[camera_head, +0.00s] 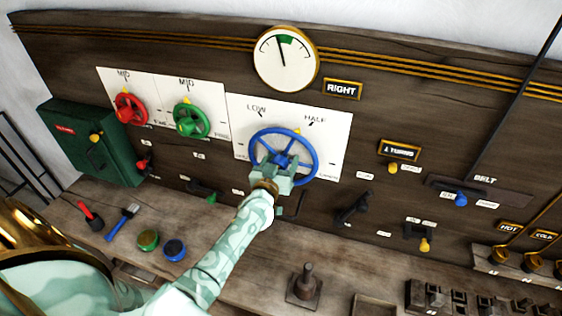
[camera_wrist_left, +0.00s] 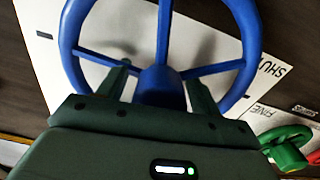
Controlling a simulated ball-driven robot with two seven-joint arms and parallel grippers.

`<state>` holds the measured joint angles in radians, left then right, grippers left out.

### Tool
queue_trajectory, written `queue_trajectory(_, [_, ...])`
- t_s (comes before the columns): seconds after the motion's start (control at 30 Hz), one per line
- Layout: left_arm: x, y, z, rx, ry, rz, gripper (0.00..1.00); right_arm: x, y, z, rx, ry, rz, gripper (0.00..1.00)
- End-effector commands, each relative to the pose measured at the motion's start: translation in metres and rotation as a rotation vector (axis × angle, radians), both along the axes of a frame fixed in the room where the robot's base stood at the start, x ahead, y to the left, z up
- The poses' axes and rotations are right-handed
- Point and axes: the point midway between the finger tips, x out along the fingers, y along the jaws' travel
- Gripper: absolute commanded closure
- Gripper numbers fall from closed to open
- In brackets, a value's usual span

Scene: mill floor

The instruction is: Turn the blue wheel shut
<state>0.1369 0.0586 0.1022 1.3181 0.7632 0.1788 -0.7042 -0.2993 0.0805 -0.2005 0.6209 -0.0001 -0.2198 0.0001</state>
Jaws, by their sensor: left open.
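The blue wheel (camera_head: 308,148) is mounted on a white plate (camera_head: 338,125) on the dark wooden panel. Small marks reading LOW and HALF stand above it, and a yellow mark shows at its upper rim. My left gripper (camera_head: 284,165) is at the wheel's lower middle, in front of the hub. In the left wrist view the blue wheel (camera_wrist_left: 248,35) fills the top, and my left gripper (camera_wrist_left: 160,88) is open with one finger on each side of the hub. I cannot tell whether the fingers touch the spokes. My right gripper is not in view.
A green wheel (camera_head: 190,120) and a red wheel (camera_head: 130,108) sit to the left. A round gauge (camera_head: 285,58) is above. A black lever (camera_head: 352,208) is to the lower right. The ledge holds a blue-handled tool (camera_head: 122,222) and round buttons (camera_head: 174,249).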

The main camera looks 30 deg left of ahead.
Motion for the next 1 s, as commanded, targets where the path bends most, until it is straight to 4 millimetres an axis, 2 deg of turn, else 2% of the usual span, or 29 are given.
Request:
queue_trajectory(0.03, [-0.0002,-0.0001,-0.0001,0.0,0.0,0.0,0.38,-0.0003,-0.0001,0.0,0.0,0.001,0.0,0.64])
queue_trajectory(0.1, [-0.0003,-0.0001,-0.0001,0.0,0.0,0.0,0.58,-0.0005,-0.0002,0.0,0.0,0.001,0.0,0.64])
queue_trajectory(0.2, [-0.0004,-0.0002,-0.0001,0.0,0.0,0.0,0.8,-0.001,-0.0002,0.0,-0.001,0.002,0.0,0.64])
queue_trajectory(0.63, [-0.0005,-0.0001,0.0001,-0.069,-0.016,0.0,0.8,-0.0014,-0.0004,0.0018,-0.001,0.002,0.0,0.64])
queue_trajectory(1.0, [-0.0004,-0.0003,0.0002,-0.353,-0.084,0.0,0.8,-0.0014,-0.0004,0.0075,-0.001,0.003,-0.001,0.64])
